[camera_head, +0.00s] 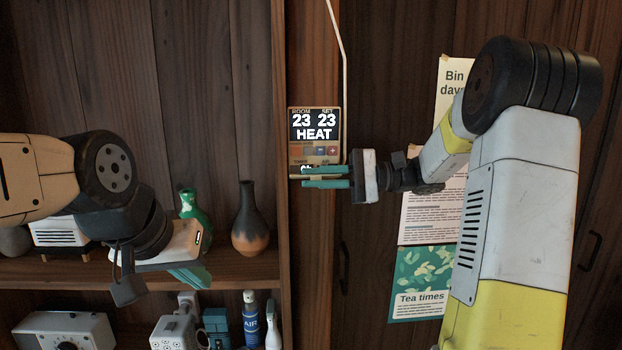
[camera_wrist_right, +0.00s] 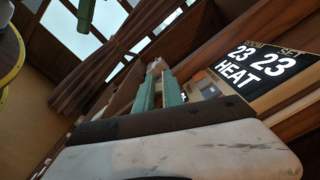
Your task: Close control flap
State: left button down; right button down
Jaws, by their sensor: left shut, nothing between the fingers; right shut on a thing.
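The wall control panel (camera_head: 314,138) hangs on the wooden post. Its lit display reads 23, 23 and HEAT, and a row of small buttons shows below. It also shows at the right of the right wrist view (camera_wrist_right: 262,68). My right gripper (camera_head: 312,177) reaches in from the right across the panel's lower edge. Its teal fingers are shut on the control flap, which they mostly hide. The fingers also show in the right wrist view (camera_wrist_right: 158,92). My left gripper (camera_head: 194,276) is shut and empty in front of the shelf at the left.
A green vase (camera_head: 189,207) and a dark brown vase (camera_head: 250,225) stand on the shelf (camera_head: 262,268) behind my left gripper. Bottles and small devices stand on the shelf below. A cable (camera_head: 343,75) runs up from the panel. Posters (camera_head: 420,285) hang behind my right arm.

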jog(key=shift+m, duration=0.4)
jog(key=m, duration=0.1)
jog(key=r+m, duration=0.1)
jog(key=m, duration=0.1)
jog(key=shift+w, duration=0.25)
jog(key=shift+w+r+m, duration=0.2)
jog(key=shift+m, duration=0.55)
jog(key=shift+w+r+m, duration=0.15)
jog(key=shift+r+m, duration=0.05)
jog(key=shift+m, duration=0.55)
jog(key=c, duration=1.5)
grip_release()
jog(key=shift+r, duration=0.1)
